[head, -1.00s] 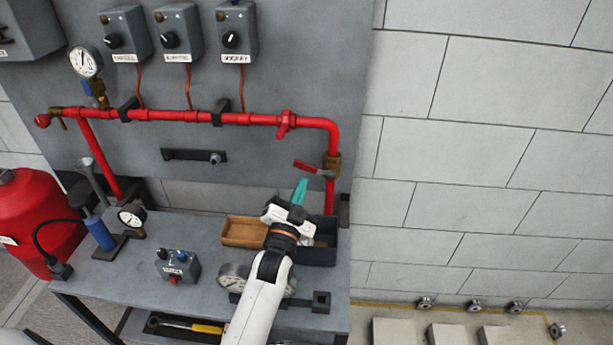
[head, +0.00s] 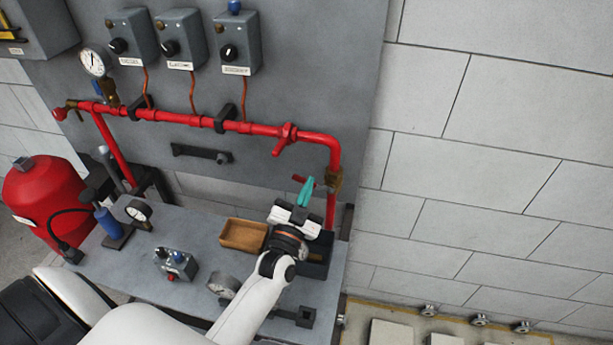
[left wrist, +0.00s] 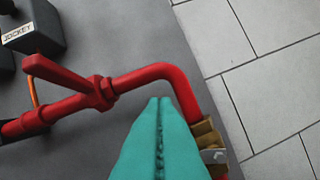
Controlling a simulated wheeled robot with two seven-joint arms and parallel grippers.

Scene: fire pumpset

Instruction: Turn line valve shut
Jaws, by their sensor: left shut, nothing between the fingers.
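The line valve is a brass body (head: 335,180) on the right-hand vertical red pipe, with a red lever (head: 297,180) pointing left. My left gripper (head: 309,182) has its teal fingers shut and empty, and they overlap part of the lever in the head view. I cannot tell whether they touch it. In the left wrist view the shut fingers (left wrist: 160,102) point at the pipe bend, with the brass valve body (left wrist: 210,142) just right of them. The lever is hidden there, apparently behind the fingers. My right gripper is not in view.
A red pipe (head: 262,129) runs along the grey panel, with a red fitting (head: 287,136) left of the bend. A wooden tray (head: 243,235) and a dark bin (head: 318,262) stand on the bench below. Gauges and a red tank (head: 45,195) are at left.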

